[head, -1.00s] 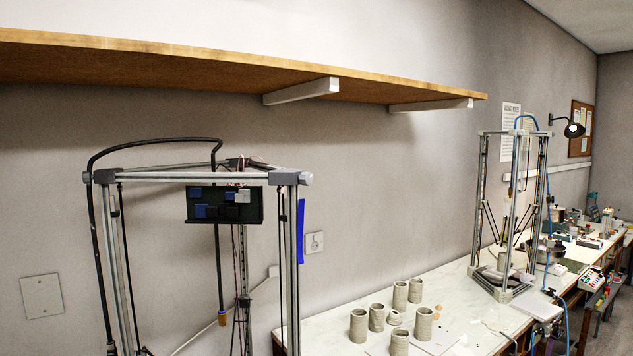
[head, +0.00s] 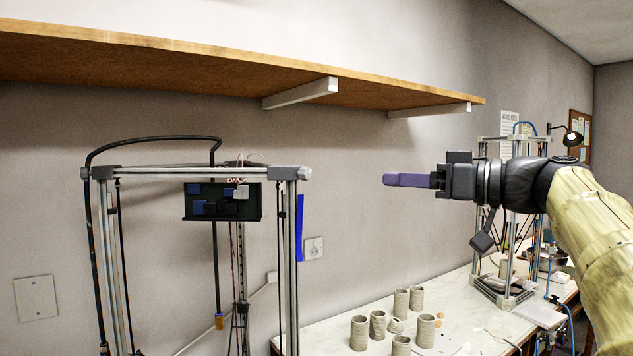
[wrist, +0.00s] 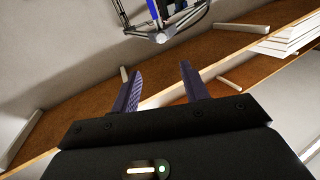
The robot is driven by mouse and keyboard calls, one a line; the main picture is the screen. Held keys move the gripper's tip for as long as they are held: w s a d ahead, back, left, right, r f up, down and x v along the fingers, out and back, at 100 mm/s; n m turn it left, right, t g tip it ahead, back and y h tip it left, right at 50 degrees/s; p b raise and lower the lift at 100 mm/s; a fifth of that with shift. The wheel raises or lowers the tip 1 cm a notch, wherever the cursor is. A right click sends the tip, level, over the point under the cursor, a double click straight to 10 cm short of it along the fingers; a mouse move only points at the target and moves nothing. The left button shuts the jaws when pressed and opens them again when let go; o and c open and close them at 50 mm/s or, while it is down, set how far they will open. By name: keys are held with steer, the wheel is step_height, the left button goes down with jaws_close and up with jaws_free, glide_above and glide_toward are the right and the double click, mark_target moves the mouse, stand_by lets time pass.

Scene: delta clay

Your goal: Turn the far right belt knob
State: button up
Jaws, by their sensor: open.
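The near delta printer frame (head: 215,176) stands at the left in the head view. In the wrist view a pale rounded corner piece (wrist: 161,38) of a frame shows at the top, beyond my fingertips. My gripper (head: 386,180) points left at about the height of that corner, well to its right and apart from it. Its purple fingers also show in the wrist view (wrist: 161,70), open with nothing between them.
A wooden shelf (head: 230,80) on white brackets runs along the wall above the printer. Several clay cups (head: 378,323) stand on the bench (head: 325,330) below. A second delta frame (head: 483,215) stands behind my arm. Space between my gripper and the near frame looks clear.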

mark_target(308, 173)
steer(key=shift+r, duration=0.2)
steer(key=shift+a, duration=0.15)
steer(key=p+x, duration=0.7)
steer(key=x, duration=1)
steer(key=shift+a, duration=0.15)
jaws_close()
